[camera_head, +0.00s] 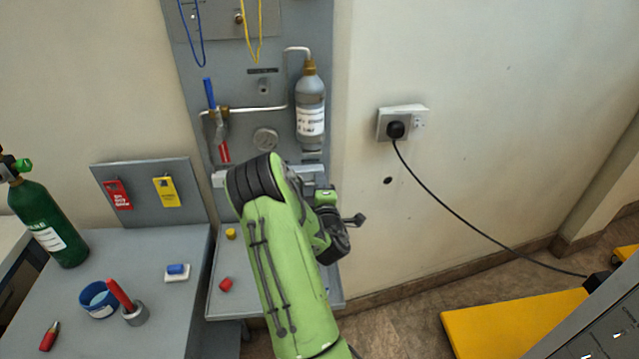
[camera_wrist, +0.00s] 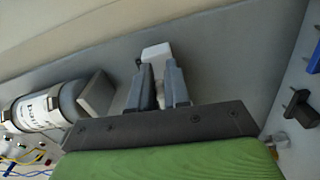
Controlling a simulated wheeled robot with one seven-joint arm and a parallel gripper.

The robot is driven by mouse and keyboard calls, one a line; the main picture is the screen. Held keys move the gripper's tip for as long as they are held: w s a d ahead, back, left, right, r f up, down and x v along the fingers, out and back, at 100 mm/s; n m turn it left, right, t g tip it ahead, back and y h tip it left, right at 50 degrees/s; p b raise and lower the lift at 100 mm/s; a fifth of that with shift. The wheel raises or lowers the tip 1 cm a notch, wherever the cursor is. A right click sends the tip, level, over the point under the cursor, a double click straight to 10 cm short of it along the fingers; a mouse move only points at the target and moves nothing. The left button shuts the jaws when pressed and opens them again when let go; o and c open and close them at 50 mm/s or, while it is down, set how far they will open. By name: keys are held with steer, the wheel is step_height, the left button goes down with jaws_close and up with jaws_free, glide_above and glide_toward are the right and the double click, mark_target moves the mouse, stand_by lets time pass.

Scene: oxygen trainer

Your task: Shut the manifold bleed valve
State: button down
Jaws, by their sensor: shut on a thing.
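My gripper (camera_wrist: 158,88) points at a grey surface in the wrist view. Its two dark fingers are shut on a pale block (camera_wrist: 156,52), which shows between and just beyond the fingertips. I cannot tell whether this block is part of the manifold bleed valve. In the head view my green arm hides the fingers and what they hold. The manifold pipe (camera_head: 245,108) runs across the grey wall panel (camera_head: 185,60). A blue-handled lever (camera_head: 209,95) stands upright at its left end, above a red-handled part (camera_head: 224,152). A round grey knob (camera_head: 265,138) sits below the pipe.
A grey labelled bottle (camera_head: 310,105) hangs on the panel's right and shows in the wrist view (camera_wrist: 45,108). A grey bench (camera_head: 150,240) holds a green cylinder (camera_head: 47,225), a blue tape roll (camera_head: 98,300) and small parts. A black plug (camera_head: 396,129) trails a cable rightward.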

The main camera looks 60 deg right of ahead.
steer(key=m, duration=0.4)
steer(key=shift+f+m, duration=0.4)
steer(key=m, duration=0.3)
steer(key=shift+w+a+f+m, duration=0.2)
steer(key=shift+f+m, duration=0.1)
steer(key=shift+w+a+f+m+b, duration=0.1)
steer(key=shift+w+a+m, duration=0.05)
steer(key=shift+m, duration=1.25)
steer(key=shift+w+a+f+m+b, duration=0.1)
steer(key=shift+w+a+m, duration=0.05)
steer(key=shift+m, duration=1.25)
steer(key=shift+w+a+f+m+b, duration=0.1)
steer(key=shift+w+a+m, duration=0.05)
steer(key=shift+m, duration=1.25)
steer(key=c, duration=1.2)
jaws_free()
steer(key=shift+w, duration=0.1)
